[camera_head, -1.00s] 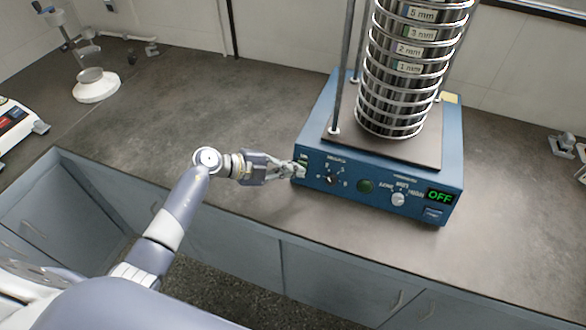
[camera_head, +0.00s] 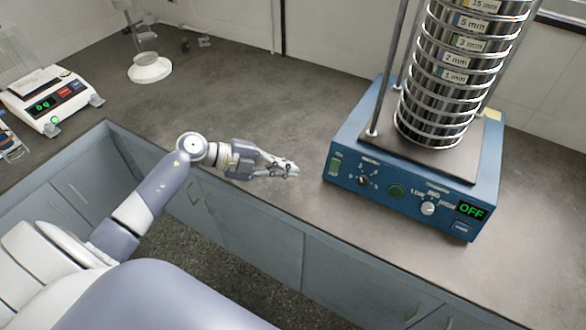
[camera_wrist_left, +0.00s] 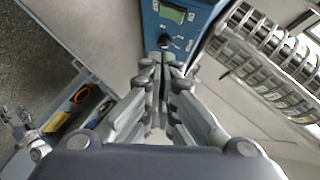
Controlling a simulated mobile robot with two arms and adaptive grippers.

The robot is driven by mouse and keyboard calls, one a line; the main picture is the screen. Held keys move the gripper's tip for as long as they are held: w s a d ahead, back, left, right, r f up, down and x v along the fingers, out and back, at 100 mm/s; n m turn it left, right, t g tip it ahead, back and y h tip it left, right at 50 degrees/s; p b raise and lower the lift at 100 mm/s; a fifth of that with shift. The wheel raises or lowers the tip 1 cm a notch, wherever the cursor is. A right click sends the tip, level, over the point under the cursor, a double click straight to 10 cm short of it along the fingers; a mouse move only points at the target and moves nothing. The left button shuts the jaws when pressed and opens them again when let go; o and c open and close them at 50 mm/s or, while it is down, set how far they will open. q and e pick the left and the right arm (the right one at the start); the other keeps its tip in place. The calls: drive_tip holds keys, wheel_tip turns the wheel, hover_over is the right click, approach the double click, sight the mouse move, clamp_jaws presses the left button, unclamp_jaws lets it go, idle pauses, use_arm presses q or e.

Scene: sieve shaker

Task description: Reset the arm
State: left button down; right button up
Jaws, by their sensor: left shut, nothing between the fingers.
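My left gripper (camera_head: 291,169) is shut and empty, just left of the blue sieve shaker (camera_head: 410,195) and apart from it. In the left wrist view its fingers (camera_wrist_left: 163,60) meet, with the shaker's front panel beyond them. The shaker carries a tall stack of metal sieves (camera_head: 455,75) with mm labels. Its display (camera_head: 471,210) reads OFF in green. A green-lit switch (camera_head: 336,163) is at the panel's left end, with knobs to its right.
A white balance (camera_head: 50,105) with a lit display stands at the left on the grey counter. A white round-based stand (camera_head: 150,68) is at the back left. The counter (camera_head: 270,110) between them and the shaker is clear.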

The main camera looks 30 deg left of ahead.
drive_tip(key=shift+s+d, duration=0.25)
drive_tip(key=shift+s, duration=0.3)
drive_tip(key=shift+s+d, duration=0.25)
drive_tip(key=shift+s, duration=0.3)
